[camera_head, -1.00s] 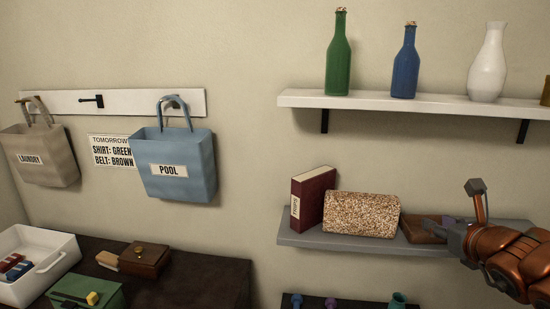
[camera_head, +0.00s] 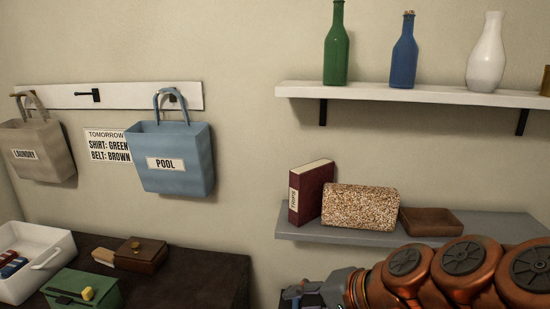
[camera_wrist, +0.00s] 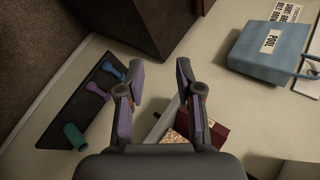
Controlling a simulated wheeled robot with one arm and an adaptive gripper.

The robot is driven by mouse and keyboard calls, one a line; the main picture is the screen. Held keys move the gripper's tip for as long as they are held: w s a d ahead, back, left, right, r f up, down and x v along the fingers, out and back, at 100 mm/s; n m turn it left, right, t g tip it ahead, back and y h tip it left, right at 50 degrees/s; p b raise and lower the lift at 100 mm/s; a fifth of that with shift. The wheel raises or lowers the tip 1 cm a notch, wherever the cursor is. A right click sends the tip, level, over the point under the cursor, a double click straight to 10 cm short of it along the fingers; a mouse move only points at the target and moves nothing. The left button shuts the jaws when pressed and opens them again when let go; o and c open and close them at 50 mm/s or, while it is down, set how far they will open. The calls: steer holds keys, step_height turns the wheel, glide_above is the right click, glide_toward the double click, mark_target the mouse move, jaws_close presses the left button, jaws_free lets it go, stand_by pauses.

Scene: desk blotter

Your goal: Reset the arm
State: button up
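My arm crosses the lower right of the head view, below the grey shelf. My gripper (camera_head: 300,292) is at the bottom of that view, partly cut off, right of the dark cabinet top. In the wrist view my gripper (camera_wrist: 156,75) is open, its two purple-padded fingers apart with nothing held between them. Beyond the fingers show the speckled box (camera_wrist: 174,137) and the dark red book (camera_wrist: 214,134).
The grey shelf (camera_head: 345,236) holds the book, speckled box and a brown tray (camera_head: 431,221). Bottles and a vase stand on the white shelf (camera_head: 440,96). A low dark rack (camera_wrist: 75,113) carries several small coloured items. Blue (camera_head: 172,185) and beige (camera_head: 42,165) bags hang at left.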

steer(key=s+d+f+n+g+h, duration=0.2)
steer(key=s+f+n+g+h, duration=0.15)
steer(key=s+f, duration=0.45)
steer(key=s+d+f+n+g+h+b, duration=0.1)
steer(key=s+d+f+n+g+h, duration=0.2)
steer(key=s+d, duration=0.7)
steer(key=shift+s+d+f+g+h, duration=0.15)
steer(key=shift+d+f+g+h, duration=0.5)
steer(key=shift+h, duration=0.1)
steer(key=shift+n, duration=0.25)
